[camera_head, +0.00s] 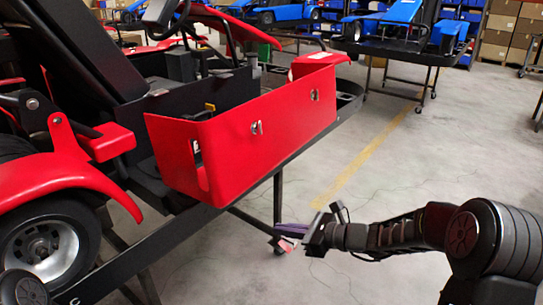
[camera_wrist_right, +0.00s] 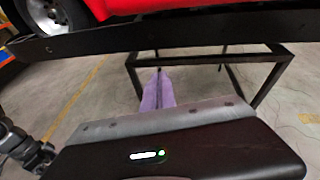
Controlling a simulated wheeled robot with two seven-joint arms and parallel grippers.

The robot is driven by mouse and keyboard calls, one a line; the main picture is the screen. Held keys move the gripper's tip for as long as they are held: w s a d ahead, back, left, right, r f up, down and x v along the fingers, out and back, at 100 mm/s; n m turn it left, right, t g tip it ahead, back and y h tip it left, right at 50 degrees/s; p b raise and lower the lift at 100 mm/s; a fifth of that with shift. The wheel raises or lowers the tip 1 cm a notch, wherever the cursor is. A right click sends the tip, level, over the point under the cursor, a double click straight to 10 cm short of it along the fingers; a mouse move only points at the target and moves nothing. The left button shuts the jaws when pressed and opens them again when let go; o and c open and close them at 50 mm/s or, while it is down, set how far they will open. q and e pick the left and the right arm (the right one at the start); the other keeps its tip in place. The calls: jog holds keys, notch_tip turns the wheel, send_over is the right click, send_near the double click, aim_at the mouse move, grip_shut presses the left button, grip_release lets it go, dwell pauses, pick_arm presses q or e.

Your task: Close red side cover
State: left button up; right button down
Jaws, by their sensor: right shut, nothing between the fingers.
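The red side cover (camera_head: 240,140) is a long panel along the near side of the kart in the head view, with two small silver fasteners on its face. An open space with black parts shows behind its top edge. I cannot tell whether it touches the kart frame along its length. My right gripper (camera_head: 288,238) is low and to the right of the cover, clear of it, beside the stand's legs. Its purple fingers (camera_wrist_right: 158,92) are together and empty in the right wrist view, below the stand's rail. My left gripper is not in view.
The kart rests on a black stand (camera_head: 180,238) with a long side rail and legs. A red fender and wheel (camera_head: 48,250) are at the left. Blue karts (camera_head: 405,28) on stands and shelves with boxes are behind. The grey floor at the right is free.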

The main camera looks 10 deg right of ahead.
jog(key=w+d+r+m+t, duration=0.1)
jog(key=d+r+t, duration=0.1)
jog(key=r, duration=0.5)
jog(key=w+d+r+m+t+y, duration=0.1)
jog(key=w+d+r+t, duration=0.1)
jog(key=r, duration=0.5)
jog(key=shift+w+d+r+m+t+y+b, duration=0.25)
jog(key=shift+d+m+t, duration=0.2)
jog(key=shift+d, duration=0.6)
jog(key=shift+f, duration=0.1)
jog(key=p, duration=0.1)
send_near(257, 137)
jog(key=w+a+f, duration=0.3)
jog(key=shift+w+f, duration=0.2)
jog(key=shift+w, duration=0.1)
jog(key=r, duration=0.1)
jog(key=r+p, duration=0.1)
jog(key=shift+w+a+r, duration=0.15)
jog(key=shift+w+r, duration=0.05)
jog(key=shift+r, duration=0.7)
jog(key=shift+p, duration=0.3)
